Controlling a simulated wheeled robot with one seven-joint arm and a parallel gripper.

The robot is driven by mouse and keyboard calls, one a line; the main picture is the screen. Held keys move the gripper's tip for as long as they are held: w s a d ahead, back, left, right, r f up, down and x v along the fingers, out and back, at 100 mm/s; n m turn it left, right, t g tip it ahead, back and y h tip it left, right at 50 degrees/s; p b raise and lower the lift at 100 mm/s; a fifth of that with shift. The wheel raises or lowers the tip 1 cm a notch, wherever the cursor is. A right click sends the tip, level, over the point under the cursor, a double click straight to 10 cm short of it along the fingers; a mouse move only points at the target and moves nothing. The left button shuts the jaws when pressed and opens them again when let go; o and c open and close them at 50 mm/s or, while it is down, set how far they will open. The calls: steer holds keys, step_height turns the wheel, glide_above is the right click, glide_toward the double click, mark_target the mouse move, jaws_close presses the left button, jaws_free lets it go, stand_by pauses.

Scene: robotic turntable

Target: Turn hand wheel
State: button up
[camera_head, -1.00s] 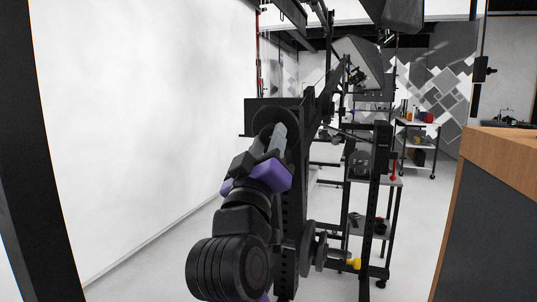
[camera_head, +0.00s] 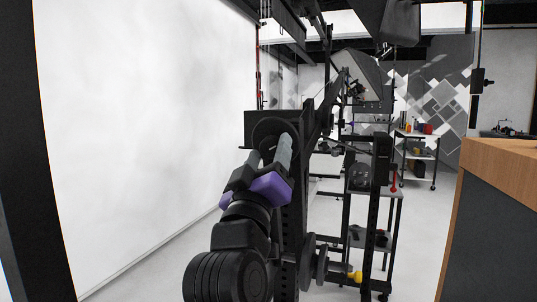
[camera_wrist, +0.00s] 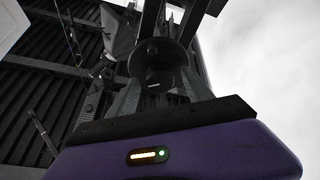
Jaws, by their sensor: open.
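A dark round disc, which looks like the hand wheel (camera_head: 268,124), is mounted upright on a black frame in the middle of the head view. My gripper (camera_head: 270,150), purple with grey fingers, points up at it from below. The fingers are apart and overlap the lower part of the disc; whether they touch it I cannot tell. In the wrist view a round dark hub (camera_wrist: 153,60) shows beyond and between the fingers. The fingers hide part of the wheel, and dark tones blur its outline.
A large white backdrop (camera_head: 145,130) fills the left side. Black posts and a shelf cart (camera_head: 375,240) stand close on the right. A wooden-topped counter (camera_head: 505,160) is at the far right. Some pale floor is clear between them.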

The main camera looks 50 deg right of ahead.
steer(key=v, duration=0.7)
steer(key=shift+a+f+b, duration=0.15)
steer(key=shift+a+b, duration=0.1)
steer(key=shift+b, duration=0.05)
steer(key=shift+s, duration=0.1)
stand_by(0.8)
